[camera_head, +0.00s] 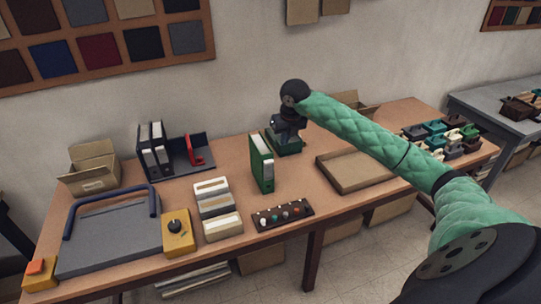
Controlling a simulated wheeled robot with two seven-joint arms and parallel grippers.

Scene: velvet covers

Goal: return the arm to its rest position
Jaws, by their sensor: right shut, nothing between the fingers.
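My right arm, in a green quilted cover, comes in from the lower right and reaches over the wooden table (300,212). Its dark right gripper (284,137) points down near the back of the table, shut and empty. A dark green object (284,148) shows at and just below the gripper; whether they touch I cannot tell. A green binder (261,163) stands upright just in front and to the left of the gripper. My left gripper is not in view.
Black binders (152,150) stand at the back left beside an open carton (91,168). A shallow brown tray (350,175) lies under the forearm's left side. A dark strip with coloured knobs (283,214) lies at the front edge.

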